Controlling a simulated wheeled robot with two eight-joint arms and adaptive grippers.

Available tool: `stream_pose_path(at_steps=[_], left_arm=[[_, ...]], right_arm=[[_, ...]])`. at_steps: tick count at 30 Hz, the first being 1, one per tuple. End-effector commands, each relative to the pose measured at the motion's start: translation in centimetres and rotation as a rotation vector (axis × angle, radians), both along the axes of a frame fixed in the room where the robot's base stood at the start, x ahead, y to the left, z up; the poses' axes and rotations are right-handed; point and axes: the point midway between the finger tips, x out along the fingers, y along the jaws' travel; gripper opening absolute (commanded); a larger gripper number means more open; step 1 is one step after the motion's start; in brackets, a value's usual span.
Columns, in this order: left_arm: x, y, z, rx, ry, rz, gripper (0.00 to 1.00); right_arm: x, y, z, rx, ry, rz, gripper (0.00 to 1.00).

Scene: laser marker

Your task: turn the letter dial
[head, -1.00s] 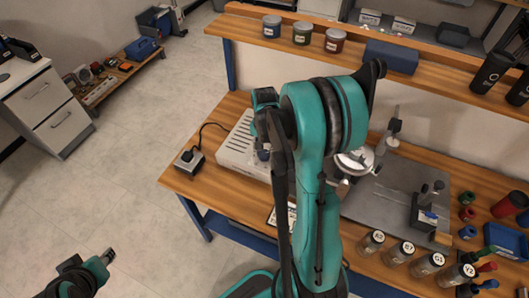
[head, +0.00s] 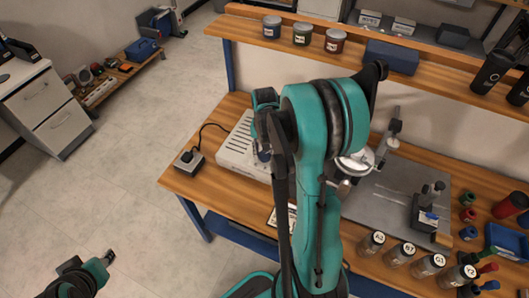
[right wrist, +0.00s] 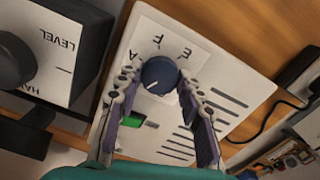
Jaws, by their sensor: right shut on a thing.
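The letter dial is a dark blue round knob (right wrist: 158,76) with a white pointer line, on a pale panel with letters such as A, F and E around it. In the right wrist view my right gripper (right wrist: 154,88) has its fingers on either side of the knob, closed on it. The dial belongs to a white slotted box (head: 238,150) on the bench. In the head view my teal right arm covers much of the box, and the right gripper (head: 263,152) is only partly visible. My left gripper (head: 106,258) is at the lower left over the floor, its opening unclear.
A green button (right wrist: 136,120) is on the panel close to a finger. A second unit (right wrist: 50,45) marked LEVEL has a big black knob. On the wooden bench, a small grey switch box (head: 189,160) stands left, and labelled jars (head: 400,253) stand right.

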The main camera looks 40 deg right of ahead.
Motion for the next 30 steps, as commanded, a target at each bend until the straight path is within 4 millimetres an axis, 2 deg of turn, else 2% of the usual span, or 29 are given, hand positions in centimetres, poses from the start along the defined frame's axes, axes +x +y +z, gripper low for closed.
stream_pose_path(at_steps=[1, 2, 3, 4, 13, 17, 30], left_arm=[[0.0, 0.0, 0.0, 0.0, 0.0, 0.0, 0.33], [0.0, 0.0, 0.0, 0.0, 0.0, 0.0, 0.33], [0.0, 0.0, 0.0, 0.0, 0.0, 0.0, 0.33], [0.0, 0.0, 0.0, 0.0, 0.0, 0.0, 0.33], [0.0, 0.0, 0.0, 0.0, 0.0, 0.0, 0.33], [0.0, 0.0, 0.0, 0.0, 0.0, 0.0, 0.33], [0.0, 0.0, 0.0, 0.0, 0.0, 0.0, 0.33]], right_arm=[[0.0, 0.0, 0.0, 0.001, 0.001, 0.0, 0.08], [0.0, 0.0, 0.0, 0.001, 0.001, 0.0, 0.45], [0.0, 0.0, 0.0, 0.001, 0.001, 0.0, 0.55], [0.0, 0.0, 0.0, 0.001, 0.001, 0.0, 0.58], [0.0, 0.0, 0.1, 0.0, 0.0, -0.001, 0.58], [0.0, 0.0, 1.3, 0.0, 0.0, -0.001, 0.58], [0.0, 0.0, 10.1, 0.001, 0.001, -0.001, 0.58]])
